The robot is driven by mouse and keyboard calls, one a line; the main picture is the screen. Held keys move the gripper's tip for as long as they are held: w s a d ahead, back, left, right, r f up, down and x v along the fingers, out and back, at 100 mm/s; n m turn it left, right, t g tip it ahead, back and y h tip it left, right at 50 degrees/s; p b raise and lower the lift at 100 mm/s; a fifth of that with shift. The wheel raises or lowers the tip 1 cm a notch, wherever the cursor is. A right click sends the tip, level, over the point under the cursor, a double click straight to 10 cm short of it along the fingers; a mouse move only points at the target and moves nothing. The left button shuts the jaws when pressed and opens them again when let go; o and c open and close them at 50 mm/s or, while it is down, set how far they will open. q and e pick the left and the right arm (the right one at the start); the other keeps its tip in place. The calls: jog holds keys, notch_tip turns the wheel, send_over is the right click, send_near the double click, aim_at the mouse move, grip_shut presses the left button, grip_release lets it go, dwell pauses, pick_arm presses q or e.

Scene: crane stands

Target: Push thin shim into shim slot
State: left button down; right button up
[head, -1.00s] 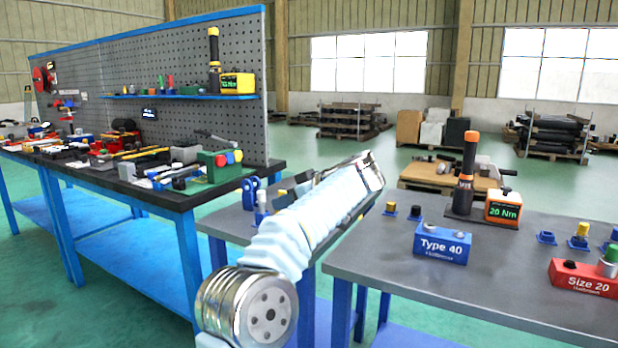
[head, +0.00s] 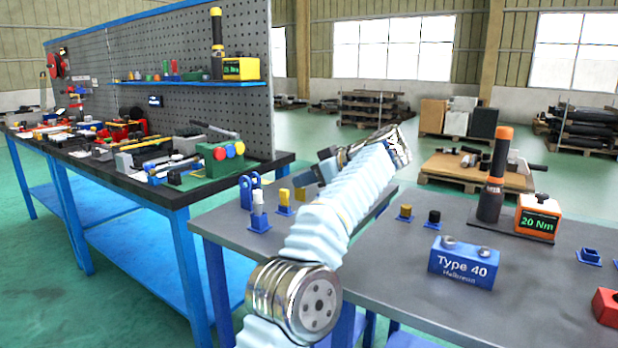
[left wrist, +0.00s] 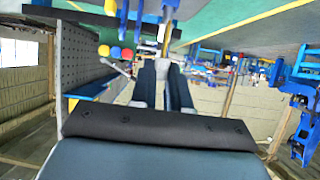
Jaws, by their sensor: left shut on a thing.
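My left arm reaches up through the middle of the head view, and my left gripper (head: 326,166) is partly hidden behind its wrist. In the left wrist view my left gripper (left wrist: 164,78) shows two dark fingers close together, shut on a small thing. A narrow brass-coloured piece (left wrist: 165,38) shows beyond the fingertips; I cannot tell whether it is the held thing. I cannot make out the thin shim or the shim slot for sure. My right gripper is in neither view.
A blue "Type 40" block (head: 463,263) and an orange "20 Nm" box (head: 537,217) stand on the right grey table (head: 420,295). Blue holders (head: 259,212) stand on the table behind my arm. A cluttered black-topped bench (head: 180,190) with a pegboard (head: 185,55) is left.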

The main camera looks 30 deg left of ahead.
pick_arm(q)
jog(key=shift+d, duration=0.15)
notch_tip(320, 180, down, 4)
jog(key=b, duration=0.3)
jog(key=shift+r, duration=0.15)
jog(key=shift+f+b, duration=0.7)
jog(key=shift+f, duration=0.4)
jog(key=shift+f+b, duration=1.35)
jog(key=shift+f, duration=0.85)
jog(key=c, duration=1)
grip_release()
jog(key=shift+r, duration=0.1)
